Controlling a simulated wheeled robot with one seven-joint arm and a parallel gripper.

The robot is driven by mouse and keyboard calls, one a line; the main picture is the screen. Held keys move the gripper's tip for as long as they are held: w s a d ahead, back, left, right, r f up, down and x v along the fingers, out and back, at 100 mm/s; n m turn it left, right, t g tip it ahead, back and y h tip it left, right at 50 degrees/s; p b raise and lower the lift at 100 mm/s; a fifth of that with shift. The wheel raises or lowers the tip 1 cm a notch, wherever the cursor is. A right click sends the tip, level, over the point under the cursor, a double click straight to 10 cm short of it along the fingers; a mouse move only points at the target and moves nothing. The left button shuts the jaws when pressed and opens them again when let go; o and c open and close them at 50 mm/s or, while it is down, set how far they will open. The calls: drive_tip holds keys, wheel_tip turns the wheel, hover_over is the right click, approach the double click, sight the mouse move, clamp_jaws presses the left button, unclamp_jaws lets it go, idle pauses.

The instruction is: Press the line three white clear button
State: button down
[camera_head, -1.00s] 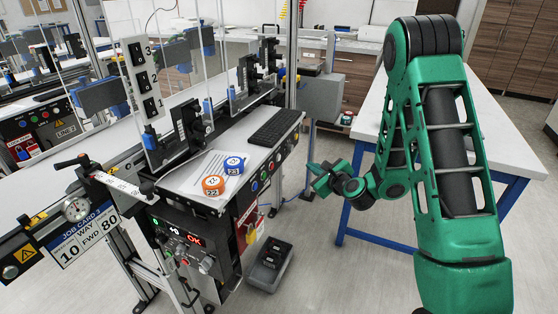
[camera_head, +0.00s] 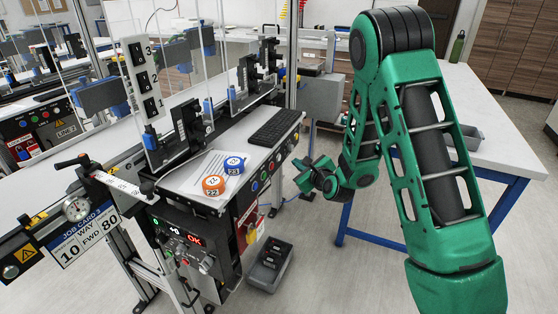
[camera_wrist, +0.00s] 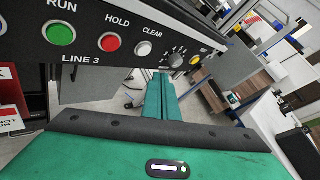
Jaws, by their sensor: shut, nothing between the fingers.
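The white CLEAR button (camera_wrist: 143,48) is on a dark panel (camera_wrist: 90,64) marked LINE 3 in the wrist view, right of the red HOLD button (camera_wrist: 110,42) and the green RUN button (camera_wrist: 59,33). My gripper (camera_wrist: 160,76) is shut and empty. Its fingertips show below and slightly right of the CLEAR button in the picture, with no visible contact. In the head view my gripper (camera_head: 300,168) hangs just right of the line's button panel (camera_head: 270,168); the buttons are too small there to read.
A keyboard (camera_head: 275,127) and two round labelled tubs lie on the ledge above the panel. A grey bin (camera_head: 270,264) is on the floor below. A white table (camera_head: 480,160) stands right.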

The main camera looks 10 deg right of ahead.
drive_tip(key=shift+w+a, duration=0.5)
drive_tip(key=shift+a, duration=0.15)
drive_tip(key=shift+w+a, duration=0.45)
drive_tip(key=shift+a, duration=0.2)
drive_tip(key=shift+w, duration=0.1)
idle(1.2)
drive_tip(key=shift+w+a+r, duration=0.1)
drive_tip(key=shift+a, duration=0.15)
drive_tip(key=shift+w+a, duration=0.25)
drive_tip(key=shift+a, duration=0.1)
idle(0.8)
drive_tip(key=shift+s+d, duration=0.1)
drive_tip(key=shift+d, duration=0.05)
drive_tip(key=shift+s+d, duration=0.4)
drive_tip(key=shift+d, duration=0.15)
drive_tip(key=shift+d, duration=0.1)
drive_tip(key=s+d, duration=0.1)
drive_tip(key=d, duration=0.1)
drive_tip(key=s+d, duration=0.1)
drive_tip(key=s, duration=0.1)
drive_tip(key=shift+d, duration=0.35)
